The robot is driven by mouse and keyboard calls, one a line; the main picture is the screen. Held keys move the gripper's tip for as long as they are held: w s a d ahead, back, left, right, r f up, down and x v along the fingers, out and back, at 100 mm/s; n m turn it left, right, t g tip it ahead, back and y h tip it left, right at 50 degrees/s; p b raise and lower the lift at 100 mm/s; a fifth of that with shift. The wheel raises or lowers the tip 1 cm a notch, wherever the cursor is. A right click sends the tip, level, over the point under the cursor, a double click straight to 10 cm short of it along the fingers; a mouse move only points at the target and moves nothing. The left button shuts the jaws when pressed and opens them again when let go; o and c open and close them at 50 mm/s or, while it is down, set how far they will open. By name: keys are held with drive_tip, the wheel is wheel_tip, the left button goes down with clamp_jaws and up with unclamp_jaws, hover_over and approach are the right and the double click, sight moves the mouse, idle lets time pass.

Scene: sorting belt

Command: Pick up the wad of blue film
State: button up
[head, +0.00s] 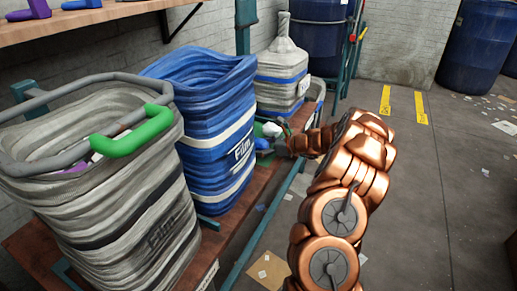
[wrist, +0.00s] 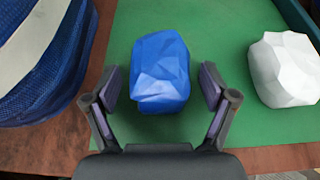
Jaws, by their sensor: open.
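The wad of blue film (wrist: 160,72) is a crumpled, faceted blue lump on a green surface (wrist: 215,28) in the wrist view. My gripper (wrist: 160,88) is open, with one dark finger on each side of the wad and a gap showing on both sides. In the head view a small blue patch (head: 262,144) shows beside the blue bag, mostly hidden. My copper-coloured arm reaches to that spot, and my gripper (head: 278,142) is hard to make out there.
A white crumpled lump (wrist: 285,70) lies right of the wad. A blue bag marked Film (head: 205,125) stands close on the left. A grey bag (head: 115,200) with a green handle stands nearer, and a grey-and-blue container (head: 280,80) stands farther back. A wooden shelf (head: 90,20) overhangs the left.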

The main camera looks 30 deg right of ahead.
drive_tip(key=c, duration=0.9)
drive_tip(key=shift+o, duration=0.2)
